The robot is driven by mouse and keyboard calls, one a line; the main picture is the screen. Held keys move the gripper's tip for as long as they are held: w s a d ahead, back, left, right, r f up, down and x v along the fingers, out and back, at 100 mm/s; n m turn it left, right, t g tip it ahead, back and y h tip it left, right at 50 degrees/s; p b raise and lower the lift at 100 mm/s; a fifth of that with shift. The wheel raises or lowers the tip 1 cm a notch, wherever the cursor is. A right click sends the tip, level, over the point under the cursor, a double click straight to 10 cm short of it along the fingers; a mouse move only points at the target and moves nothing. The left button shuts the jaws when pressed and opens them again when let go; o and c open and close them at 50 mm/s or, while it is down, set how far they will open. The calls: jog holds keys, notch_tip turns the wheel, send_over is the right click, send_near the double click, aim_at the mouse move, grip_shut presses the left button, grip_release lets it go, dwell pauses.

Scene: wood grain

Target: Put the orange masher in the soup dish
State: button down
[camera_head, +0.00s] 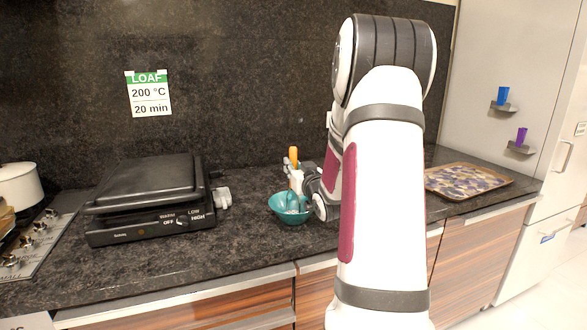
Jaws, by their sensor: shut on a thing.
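The soup dish is most likely the teal bowl (277,210) on the dark counter, left of my arm. The orange masher (294,153) shows as an upright orange handle just above my gripper (295,178). My gripper is shut on the masher and is small and partly hidden by its own wrist in this view. The masher's lower part seems to reach down over or into the bowl. I cannot tell whether it touches the bowl's bottom.
A black electric grill (150,198) stands on the counter to the left. A patterned tray (468,181) lies at the right. A stove (36,250) with a white pot (20,184) is at the far left. Counter between grill and bowl is mostly clear.

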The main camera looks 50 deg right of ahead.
jog(key=shift+f, duration=0.1)
jog(key=c, duration=1.5)
grip_release()
